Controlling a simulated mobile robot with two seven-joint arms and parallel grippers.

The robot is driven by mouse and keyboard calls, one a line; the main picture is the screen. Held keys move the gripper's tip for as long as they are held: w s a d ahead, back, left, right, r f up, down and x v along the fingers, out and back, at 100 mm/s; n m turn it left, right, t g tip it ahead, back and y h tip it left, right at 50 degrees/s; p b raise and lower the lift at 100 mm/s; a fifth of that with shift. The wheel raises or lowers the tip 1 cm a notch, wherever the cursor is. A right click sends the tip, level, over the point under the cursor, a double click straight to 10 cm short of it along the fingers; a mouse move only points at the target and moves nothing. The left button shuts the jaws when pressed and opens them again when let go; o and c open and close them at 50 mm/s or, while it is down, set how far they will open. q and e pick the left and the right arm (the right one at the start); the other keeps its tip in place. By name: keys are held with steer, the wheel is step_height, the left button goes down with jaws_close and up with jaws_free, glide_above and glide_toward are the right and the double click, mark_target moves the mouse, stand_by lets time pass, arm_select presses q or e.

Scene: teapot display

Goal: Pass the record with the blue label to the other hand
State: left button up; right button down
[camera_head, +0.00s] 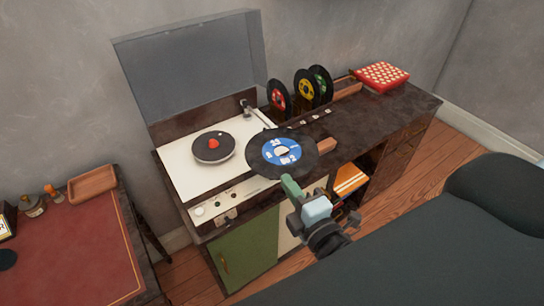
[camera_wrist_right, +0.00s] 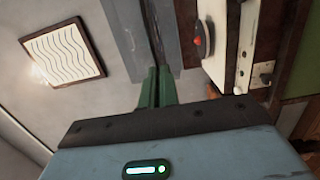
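The black record with the blue label (camera_head: 281,152) is held up in front of the record player, its label facing the head camera. My right gripper (camera_head: 291,186) has its green fingers at the record's lower edge and is shut on it. In the right wrist view the fingers (camera_wrist_right: 156,88) are close together, with a thin dark strip, seemingly the record edge-on (camera_wrist_right: 157,40), beyond them. My left gripper is not in the head view.
The record player (camera_head: 180,177) has its lid up and a small red-centred disc (camera_head: 213,147) on it. Records with red (camera_head: 278,96), yellow (camera_head: 305,89) and green labels stand behind. A red patterned box (camera_head: 380,77) sits at the far end. A red-topped desk (camera_head: 70,245) is at left.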

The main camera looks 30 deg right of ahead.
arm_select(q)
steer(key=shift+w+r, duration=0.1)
arm_select(e)
steer(key=w+a+r+n+g+y, duration=0.2)
steer(key=w+a+r+n+y, duration=0.2)
steer(key=a, duration=0.5)
steer(key=w+a+r+n+g+y, duration=0.2)
steer(key=w+a+r+n+y, duration=0.1)
steer(key=a+r+y, duration=0.2)
steer(key=a+y, duration=0.2)
steer(key=a, duration=0.1)
steer(key=shift+w+a+r+n, duration=0.35)
steer(key=shift+w+r+n, duration=0.05)
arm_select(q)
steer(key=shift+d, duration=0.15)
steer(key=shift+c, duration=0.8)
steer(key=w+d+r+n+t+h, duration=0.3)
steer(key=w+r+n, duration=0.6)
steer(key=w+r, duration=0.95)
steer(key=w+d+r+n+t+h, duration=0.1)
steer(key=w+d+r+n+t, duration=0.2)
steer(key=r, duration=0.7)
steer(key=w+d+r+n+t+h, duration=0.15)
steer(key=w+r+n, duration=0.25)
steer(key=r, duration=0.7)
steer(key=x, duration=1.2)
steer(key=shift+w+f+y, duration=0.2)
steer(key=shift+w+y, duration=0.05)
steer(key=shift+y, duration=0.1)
